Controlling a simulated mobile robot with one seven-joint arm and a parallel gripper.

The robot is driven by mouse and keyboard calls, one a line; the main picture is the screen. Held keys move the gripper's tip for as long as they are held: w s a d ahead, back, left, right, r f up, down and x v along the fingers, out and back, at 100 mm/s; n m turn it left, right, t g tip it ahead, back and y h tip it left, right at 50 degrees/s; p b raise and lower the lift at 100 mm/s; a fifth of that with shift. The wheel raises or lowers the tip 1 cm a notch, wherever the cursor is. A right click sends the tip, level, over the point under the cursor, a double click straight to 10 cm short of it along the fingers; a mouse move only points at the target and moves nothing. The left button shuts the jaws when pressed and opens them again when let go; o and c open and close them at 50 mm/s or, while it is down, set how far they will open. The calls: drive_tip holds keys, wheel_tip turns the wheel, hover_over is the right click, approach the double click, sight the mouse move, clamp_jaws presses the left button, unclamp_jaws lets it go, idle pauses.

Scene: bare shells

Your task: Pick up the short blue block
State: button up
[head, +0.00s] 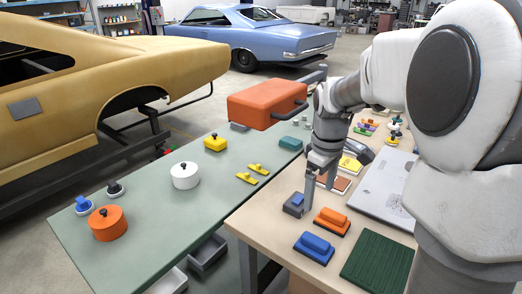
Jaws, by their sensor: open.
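A small dark grey block with a blue top (297,200) sits near the left edge of the wooden table, right beside my gripper. A larger blue block (315,245) with a raised top lies nearer the front of the same table. I cannot tell for sure which of the two is the short blue block. My gripper (320,186) points down, open, its fingers low over the table just right of the grey-and-blue block. I cannot tell whether they touch anything.
An orange block (332,221) lies between the two blue ones. A dark green ribbed mat (377,262) and a grey flat case (384,188) take up the right side of the wooden table (262,222). A green table (150,236) stands alongside, with an orange toolbox (265,104) at its back.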

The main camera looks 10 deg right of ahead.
drive_tip(key=n, duration=0.1)
hover_over(316, 239)
wheel_tip(316, 239, down, 4)
drive_tip(key=shift+g, duration=0.4)
drive_tip(key=f, duration=0.4)
drive_tip(key=f+b, duration=0.1)
drive_tip(key=f, duration=0.7)
drive_tip(key=shift+w+a+f, duration=0.1)
drive_tip(key=shift+w+f, duration=0.1)
drive_tip(key=shift+w, duration=0.2)
drive_tip(key=f, duration=0.2)
drive_tip(key=s+f, duration=0.1)
drive_tip(key=f, duration=0.1)
drive_tip(key=shift+f+b, duration=0.1)
drive_tip(key=shift+b, duration=0.25)
drive_tip(key=shift+w+f, duration=0.1)
drive_tip(key=shift+f, duration=0.4)
drive_tip(key=c, duration=1.3)
drive_tip(key=shift+r, duration=0.15)
